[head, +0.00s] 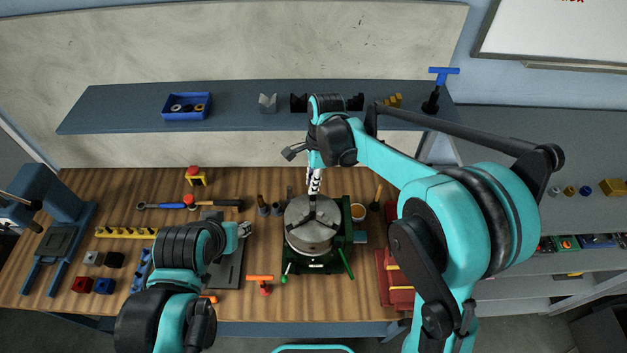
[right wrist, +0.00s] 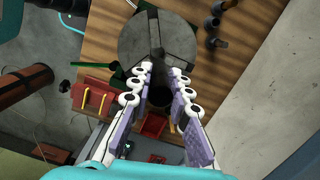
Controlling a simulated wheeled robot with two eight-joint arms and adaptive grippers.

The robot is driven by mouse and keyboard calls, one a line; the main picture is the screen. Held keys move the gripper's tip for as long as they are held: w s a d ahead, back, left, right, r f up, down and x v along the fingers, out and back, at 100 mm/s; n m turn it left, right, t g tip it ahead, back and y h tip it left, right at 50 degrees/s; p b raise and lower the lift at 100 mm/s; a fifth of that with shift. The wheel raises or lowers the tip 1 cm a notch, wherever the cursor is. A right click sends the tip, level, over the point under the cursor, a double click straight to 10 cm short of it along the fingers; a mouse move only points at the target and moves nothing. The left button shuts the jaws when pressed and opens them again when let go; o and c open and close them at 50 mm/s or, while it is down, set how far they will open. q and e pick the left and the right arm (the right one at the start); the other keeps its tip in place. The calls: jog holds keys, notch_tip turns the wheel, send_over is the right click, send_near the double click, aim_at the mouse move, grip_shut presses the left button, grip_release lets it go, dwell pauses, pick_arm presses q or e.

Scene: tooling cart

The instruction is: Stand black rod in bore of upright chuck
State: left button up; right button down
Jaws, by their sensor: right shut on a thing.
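The upright chuck (head: 312,232) is a round grey disc with dark jaw slots, on a dark green base on the wooden bench. It also shows in the right wrist view (right wrist: 180,32). My right gripper (head: 315,188) is over the chuck's far edge, pointing down. In the right wrist view my right gripper (right wrist: 160,85) is shut on the black rod (right wrist: 159,92), a dark shape between the finger pads. The rod's lower end and the bore are hard to make out, so I cannot tell whether they meet. My left gripper (head: 244,229) is left of the chuck; its fingers are too small to read.
Small tool holders (head: 263,206) stand left of the chuck. A red box (head: 398,290) lies to its right, and an orange-handled tool (head: 261,279) in front on the left. A blue tray (head: 187,106) sits on the shelf behind. A blue press (head: 52,200) stands at far left.

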aim_at(311, 199)
jog(key=shift+r, duration=0.1)
jog(key=shift+s, duration=0.1)
jog(key=shift+s+f+b, duration=0.2)
jog(key=shift+f+b, duration=0.15)
jog(key=shift+f, duration=0.05)
jog(key=shift+w+f+b, duration=0.25)
jog(key=shift+f+b, duration=0.45)
jog(key=shift+f, duration=0.45)
jog(key=shift+s+f+b, duration=0.1)
jog(key=shift+f+b, duration=0.3)
jog(key=shift+f, duration=0.3)
jog(key=shift+f+b, duration=0.1)
jog(key=shift+b, duration=0.2)
jog(key=shift+f+b, duration=0.35)
jog(key=shift+b, duration=0.1)
jog(key=shift+f+b, duration=2.35)
jog(key=shift+f, duration=0.5)
dwell(1.1)
